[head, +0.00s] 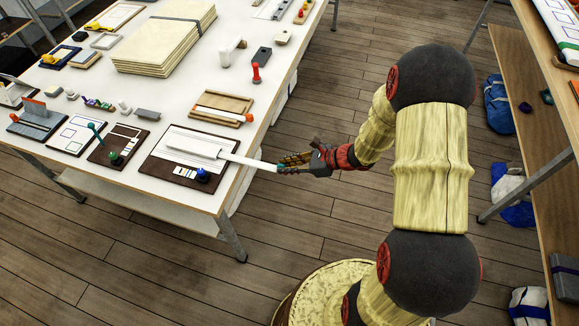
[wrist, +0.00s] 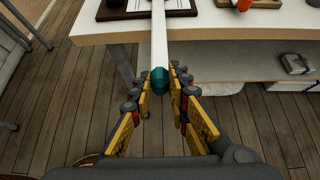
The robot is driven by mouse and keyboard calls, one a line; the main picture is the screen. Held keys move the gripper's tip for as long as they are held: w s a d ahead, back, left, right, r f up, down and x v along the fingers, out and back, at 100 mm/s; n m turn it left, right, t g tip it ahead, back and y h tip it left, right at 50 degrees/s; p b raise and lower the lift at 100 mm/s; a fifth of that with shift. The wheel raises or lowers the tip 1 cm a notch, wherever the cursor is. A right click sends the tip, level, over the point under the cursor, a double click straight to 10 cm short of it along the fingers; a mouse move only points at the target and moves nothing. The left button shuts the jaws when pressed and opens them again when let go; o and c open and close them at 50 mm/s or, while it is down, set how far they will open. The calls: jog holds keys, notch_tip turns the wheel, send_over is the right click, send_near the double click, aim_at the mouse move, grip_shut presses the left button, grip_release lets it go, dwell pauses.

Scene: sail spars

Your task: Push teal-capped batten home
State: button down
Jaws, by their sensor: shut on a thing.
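The teal-capped batten (head: 250,163) is a long white strip. Its far end lies at a pale sleeve (head: 188,145) on a white sheet on the dark brown board (head: 152,167); how deep it sits inside is unclear. Its near end sticks out past the table edge. The teal cap shows in the wrist view (wrist: 160,80), between the fingers of my gripper (wrist: 161,88). My gripper also shows in the head view (head: 284,166), beyond the table edge, shut on the batten's capped end. The fingers partly hide the cap in the head view.
A blue knob (head: 202,175) stands on the board's near corner, close to the batten. A wooden tray (head: 222,106) with an orange-ended strip lies behind. A green-knobbed dark board (head: 118,146) is at left.

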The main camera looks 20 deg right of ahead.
jog(key=shift+w+a, duration=0.75)
jog(key=shift+a, duration=0.3)
jog(key=shift+w+a+b, duration=0.65)
jog(key=shift+w+a, duration=0.95)
jog(key=shift+a, duration=0.65)
jog(key=shift+w+a+b, duration=0.65)
jog(key=shift+w+a, duration=1)
jog(key=shift+a, duration=0.55)
jog(key=shift+w+a+b, duration=0.65)
jog(key=shift+w+a, duration=0.95)
jog(key=shift+a, duration=0.65)
jog(key=c, duration=1.7)
grip_release()
jog(key=shift+o, duration=0.4)
jog(key=v, duration=1.2)
